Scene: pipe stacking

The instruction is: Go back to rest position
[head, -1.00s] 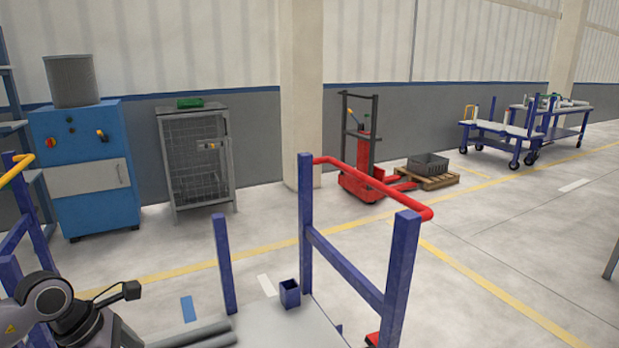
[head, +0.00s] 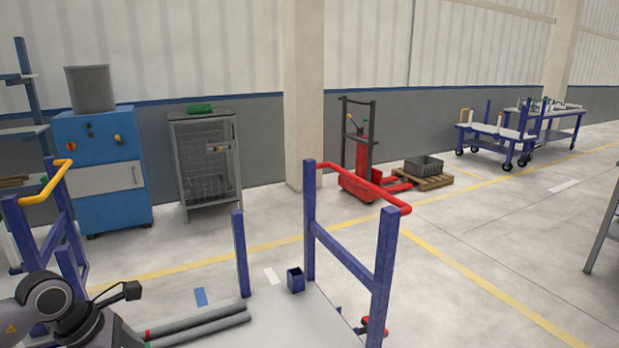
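Part of my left arm, with a dark wrist and a small camera on it, shows at the lower left edge of the head view. Its gripper fingers are out of the picture. My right arm and gripper do not show. Grey pipes (head: 205,325) lie side by side on the pale deck of a blue cart (head: 270,322), just right of my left wrist. A red band shows near their left end. I cannot tell whether my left gripper touches them.
The cart has blue posts, a red handle (head: 365,187) and a small blue box (head: 295,280). A yellow handle (head: 52,180) stands at left. A blue cabinet (head: 100,185), a wire cage (head: 205,160) and a red pallet truck (head: 362,170) line the wall. Open floor lies between.

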